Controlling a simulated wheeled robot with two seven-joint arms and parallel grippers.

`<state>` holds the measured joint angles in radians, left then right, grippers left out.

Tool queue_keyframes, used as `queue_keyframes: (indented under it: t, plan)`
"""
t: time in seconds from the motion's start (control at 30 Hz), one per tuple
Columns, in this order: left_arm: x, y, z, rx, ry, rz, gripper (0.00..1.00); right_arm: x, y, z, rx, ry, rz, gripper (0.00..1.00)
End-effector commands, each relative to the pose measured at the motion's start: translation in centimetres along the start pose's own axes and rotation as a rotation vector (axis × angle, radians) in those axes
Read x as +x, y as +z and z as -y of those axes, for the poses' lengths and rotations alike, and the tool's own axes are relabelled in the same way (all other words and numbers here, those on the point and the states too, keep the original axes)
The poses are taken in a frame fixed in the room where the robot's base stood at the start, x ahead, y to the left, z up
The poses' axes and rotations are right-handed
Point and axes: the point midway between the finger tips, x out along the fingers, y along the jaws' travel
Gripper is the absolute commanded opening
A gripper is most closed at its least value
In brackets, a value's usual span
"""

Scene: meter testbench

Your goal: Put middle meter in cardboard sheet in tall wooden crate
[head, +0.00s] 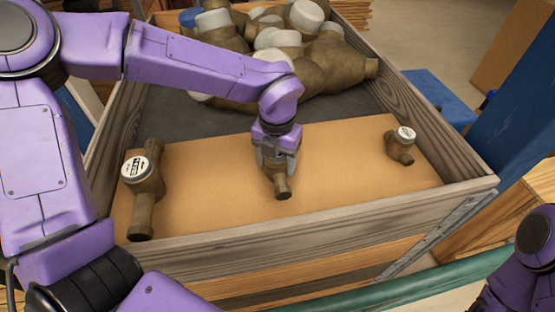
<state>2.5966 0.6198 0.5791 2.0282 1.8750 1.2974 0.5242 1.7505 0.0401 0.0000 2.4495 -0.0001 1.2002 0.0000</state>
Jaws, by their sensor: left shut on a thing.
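The middle meter (281,188) is a brass-brown body standing over the cardboard sheet (220,190) inside the tall wooden crate (330,220). My left gripper (276,162) points down from above and is shut on this meter. The gripper hides the meter's top, and I cannot tell whether the meter touches the sheet. Another meter with a white dial (143,190) lies on the sheet at the left. A smaller meter with a white dial (400,146) lies on the sheet at the right. My right gripper is out of view.
Several meters with white or blue caps (300,50) are piled on the dark crate floor behind the sheet. The crate walls stand around the sheet. A green bar (420,283) runs below the crate's front. Blue objects (440,98) stand outside at the right.

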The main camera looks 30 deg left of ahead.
Motion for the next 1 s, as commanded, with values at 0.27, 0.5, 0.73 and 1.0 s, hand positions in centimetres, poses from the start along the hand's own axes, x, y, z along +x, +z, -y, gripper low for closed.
queue_keyframes:
  t: [0.27,0.5,0.73,1.0]
  plan:
    - [1.2,0.3,0.1,0.000,-0.003,0.001,0.03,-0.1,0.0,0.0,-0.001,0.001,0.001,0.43]
    - [1.4,0.2,0.1,0.000,-0.002,-0.002,0.91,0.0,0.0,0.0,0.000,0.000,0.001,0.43]
    - [1.3,0.2,0.1,0.000,-0.002,-0.002,0.91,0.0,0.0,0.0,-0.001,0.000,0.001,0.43]
    - [-2.8,0.3,0.1,-0.002,-0.004,0.005,0.91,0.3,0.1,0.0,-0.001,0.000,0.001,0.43]
